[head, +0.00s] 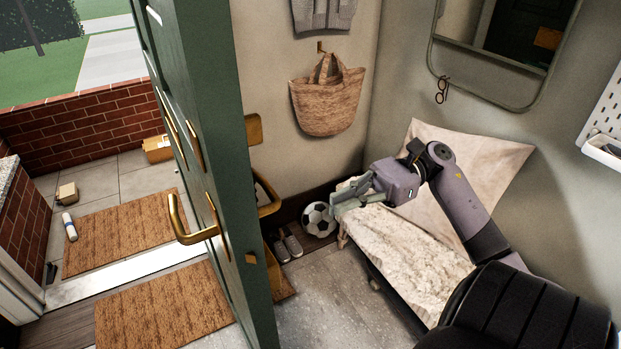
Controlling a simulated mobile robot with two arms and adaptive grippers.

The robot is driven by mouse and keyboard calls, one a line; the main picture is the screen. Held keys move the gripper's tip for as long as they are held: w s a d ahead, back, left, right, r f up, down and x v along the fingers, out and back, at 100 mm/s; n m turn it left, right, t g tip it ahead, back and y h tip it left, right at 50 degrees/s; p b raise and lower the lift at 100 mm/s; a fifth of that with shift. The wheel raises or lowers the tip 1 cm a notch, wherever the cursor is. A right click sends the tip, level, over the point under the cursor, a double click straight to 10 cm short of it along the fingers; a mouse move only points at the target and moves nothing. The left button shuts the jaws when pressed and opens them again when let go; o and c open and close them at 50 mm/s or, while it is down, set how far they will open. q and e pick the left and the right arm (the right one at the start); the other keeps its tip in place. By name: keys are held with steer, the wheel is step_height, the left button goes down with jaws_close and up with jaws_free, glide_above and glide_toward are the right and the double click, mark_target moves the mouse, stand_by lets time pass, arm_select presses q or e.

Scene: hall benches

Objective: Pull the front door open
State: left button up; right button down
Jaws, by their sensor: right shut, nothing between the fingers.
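The green front door (201,100) stands open, swung into the hall, seen nearly edge-on in the head view. Its brass lever handle (192,232) sticks out to the left from the door's left face. Another brass handle part shows on the right side of the door. Left of the door the doorway is open to the porch. My right gripper (345,200) is shut and empty, to the right of the door and apart from it, above the bench end near the football. My left gripper is not in view.
A bench with a fluffy cover (420,255) and a pillow (470,165) stands at the right wall. A football (318,220) and shoes (288,243) are on the floor behind the door. A basket bag (327,100) hangs above. Doormats (165,308) lie by the threshold; small packages (67,193) lie outside.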

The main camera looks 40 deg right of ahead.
steer(key=w+a+p, duration=0.2)
steer(key=a+p, duration=0.2)
steer(key=a, duration=0.8)
steer(key=shift+w+a, duration=0.25)
steer(key=shift+w, duration=0.05)
